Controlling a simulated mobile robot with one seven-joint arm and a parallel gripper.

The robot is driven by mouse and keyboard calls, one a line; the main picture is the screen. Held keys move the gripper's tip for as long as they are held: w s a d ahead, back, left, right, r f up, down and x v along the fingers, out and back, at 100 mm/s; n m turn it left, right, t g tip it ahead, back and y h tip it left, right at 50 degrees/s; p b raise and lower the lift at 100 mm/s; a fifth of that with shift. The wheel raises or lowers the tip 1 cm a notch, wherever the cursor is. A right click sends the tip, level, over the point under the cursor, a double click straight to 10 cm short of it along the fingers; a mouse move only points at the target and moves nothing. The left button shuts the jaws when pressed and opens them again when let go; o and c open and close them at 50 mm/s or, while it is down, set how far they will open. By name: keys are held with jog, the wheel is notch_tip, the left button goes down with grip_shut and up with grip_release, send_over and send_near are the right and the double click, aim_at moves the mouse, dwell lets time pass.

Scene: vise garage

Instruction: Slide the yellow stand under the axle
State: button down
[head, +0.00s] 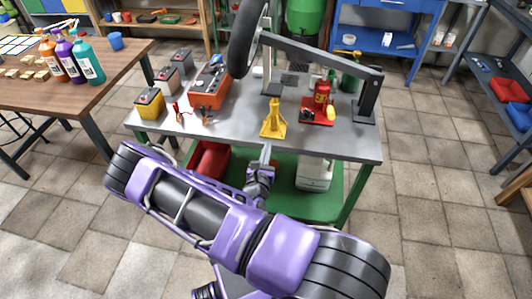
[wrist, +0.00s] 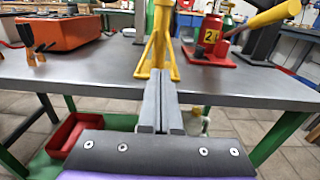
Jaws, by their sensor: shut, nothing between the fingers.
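The yellow stand (head: 273,120) is upright near the front edge of the grey bench, with splayed legs; its lower part also shows in the wrist view (wrist: 158,45). The axle (head: 320,56) is a dark grey bar above the bench, with a black wheel (head: 245,38) at its left end. The stand is on the near side of the axle, not beneath it. My gripper (head: 265,153) is shut and empty at the bench's front edge. In the wrist view its fingertips (wrist: 160,76) point at the stand's base and overlap it; I cannot tell whether they touch.
A red bottle jack (head: 321,95) stands right of the stand, its yellow handle slanting in the wrist view. An orange case (head: 209,88) and a yellow battery (head: 150,103) are to the left. A dark post (head: 368,97) supports the axle's right end. The bench front (head: 330,145) is clear.

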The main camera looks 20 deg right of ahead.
aim_at(274, 124)
jog(key=x, duration=0.9)
jog(key=shift+w+b, duration=0.1)
jog(key=shift+b, duration=0.2)
